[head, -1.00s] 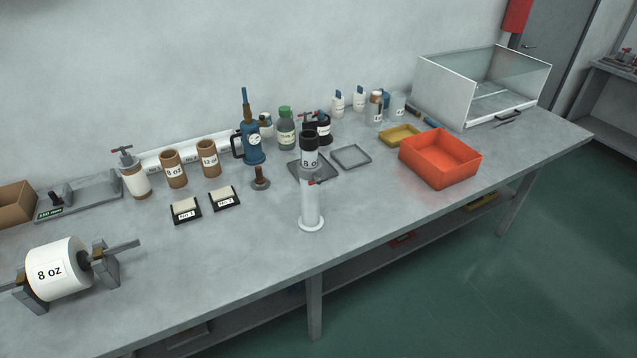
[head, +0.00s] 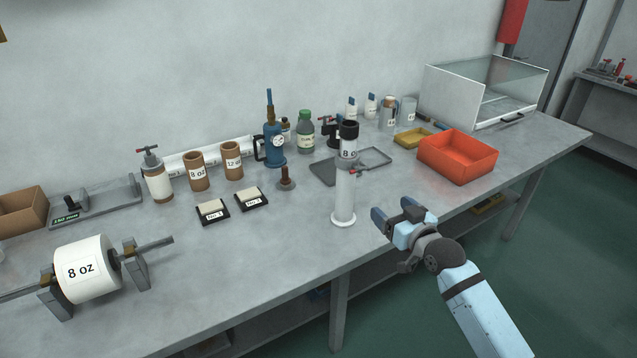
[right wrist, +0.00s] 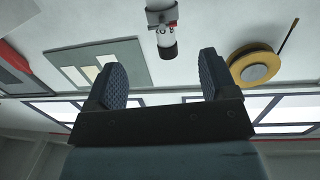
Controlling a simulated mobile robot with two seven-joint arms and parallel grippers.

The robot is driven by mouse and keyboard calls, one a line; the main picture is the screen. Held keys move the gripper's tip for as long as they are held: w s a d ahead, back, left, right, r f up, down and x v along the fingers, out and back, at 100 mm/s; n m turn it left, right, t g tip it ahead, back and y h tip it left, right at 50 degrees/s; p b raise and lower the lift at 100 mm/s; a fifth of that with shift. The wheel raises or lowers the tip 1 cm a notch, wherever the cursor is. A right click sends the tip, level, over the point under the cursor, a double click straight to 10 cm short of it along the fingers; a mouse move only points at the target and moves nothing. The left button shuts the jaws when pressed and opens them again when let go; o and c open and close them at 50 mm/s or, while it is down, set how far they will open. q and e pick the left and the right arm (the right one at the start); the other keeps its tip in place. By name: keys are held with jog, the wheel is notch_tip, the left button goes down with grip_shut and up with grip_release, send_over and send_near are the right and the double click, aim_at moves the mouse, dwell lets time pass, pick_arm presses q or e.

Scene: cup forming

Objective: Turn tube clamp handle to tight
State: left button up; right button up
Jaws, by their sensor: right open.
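A white upright stand (head: 344,200) with a round foot stands near the bench's front edge. A grey clamp collar (head: 347,163) at its top is around a black-capped "8 oz" tube (head: 348,142). A small red-tipped clamp handle (head: 353,172) sticks out at the collar's right; how tight it is I cannot tell. My right gripper (head: 394,212) is open and empty, right of the stand and apart from it. In the right wrist view, the clamp collar (right wrist: 162,16), red handle (right wrist: 172,25) and black tube end (right wrist: 168,50) show beyond the open fingers (right wrist: 162,76). My left gripper is out of view.
An orange bin (head: 457,157) and a yellow tray (head: 412,138) lie behind and right of the stand. Grey trays (head: 325,172) lie behind it. A blue pump (head: 273,145), brown cups (head: 197,172) and an "8 oz" roll (head: 88,268) stand left. Bench in front of the stand is clear.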

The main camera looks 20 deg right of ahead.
aim_at(359, 168)
jog(key=shift+t, duration=0.3)
jog(key=w, duration=0.5)
jog(key=w+r, duration=0.1)
jog(key=w, duration=0.4)
jog(key=w+r+p, duration=0.1)
jog(key=w, duration=0.4)
jog(key=shift+w+a, duration=0.1)
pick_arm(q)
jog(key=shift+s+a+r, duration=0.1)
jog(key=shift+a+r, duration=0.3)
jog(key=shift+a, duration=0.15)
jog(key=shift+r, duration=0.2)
pick_arm(e)
jog(key=c, duration=0.9)
